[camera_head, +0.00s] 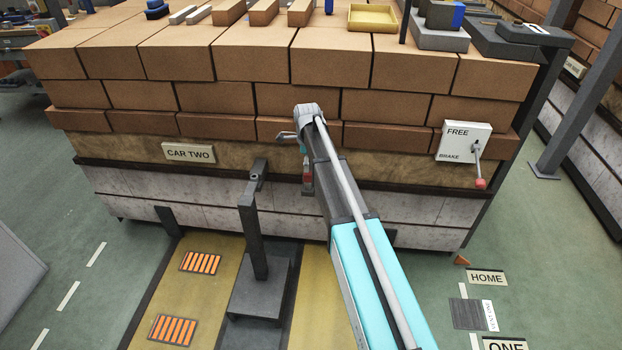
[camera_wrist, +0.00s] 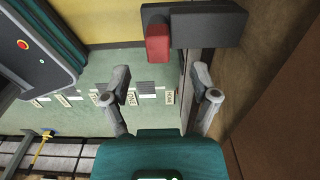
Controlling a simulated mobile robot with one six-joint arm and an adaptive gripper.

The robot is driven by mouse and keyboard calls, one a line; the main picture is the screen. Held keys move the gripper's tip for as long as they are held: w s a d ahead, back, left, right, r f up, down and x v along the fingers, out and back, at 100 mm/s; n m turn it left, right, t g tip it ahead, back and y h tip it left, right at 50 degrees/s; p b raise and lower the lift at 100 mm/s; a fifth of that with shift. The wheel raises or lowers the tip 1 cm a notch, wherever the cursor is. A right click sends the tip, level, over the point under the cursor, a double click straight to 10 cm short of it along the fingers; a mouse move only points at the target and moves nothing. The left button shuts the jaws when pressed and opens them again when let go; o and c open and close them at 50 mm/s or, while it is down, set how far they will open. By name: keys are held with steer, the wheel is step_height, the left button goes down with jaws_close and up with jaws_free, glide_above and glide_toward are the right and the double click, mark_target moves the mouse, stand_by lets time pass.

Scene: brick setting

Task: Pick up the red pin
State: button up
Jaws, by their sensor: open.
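The red pin (camera_wrist: 158,42) shows in the wrist view as a short red block against the end of a dark grey block (camera_wrist: 210,24). My gripper (camera_wrist: 160,82) is open, with one finger on each side of the picture and nothing between them. The pin lies beyond the fingertips, roughly centred between them, and is not touched. In the head view my gripper (camera_head: 287,137) is in front of the brick stack, partly hidden by my arm. A small red patch (camera_head: 306,178) shows beside my arm there; I cannot tell whether it is the pin.
The brick-loaded car (camera_head: 345,60) has a label reading CAR TWO (camera_head: 189,153). A brake box (camera_head: 464,142) with a red-knobbed lever is on its right. Green floor is open at the left.

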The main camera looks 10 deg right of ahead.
mark_target(308, 174)
steer(key=shift+s+f+b, duration=0.15)
steer(key=shift+f+b, duration=0.6)
steer(key=shift+f, duration=0.05)
steer(key=shift+s+f+b, duration=0.1)
steer(key=shift+f+b, duration=0.6)
steer(key=shift+f, duration=0.05)
steer(key=shift+f+b, duration=1)
jaws_close()
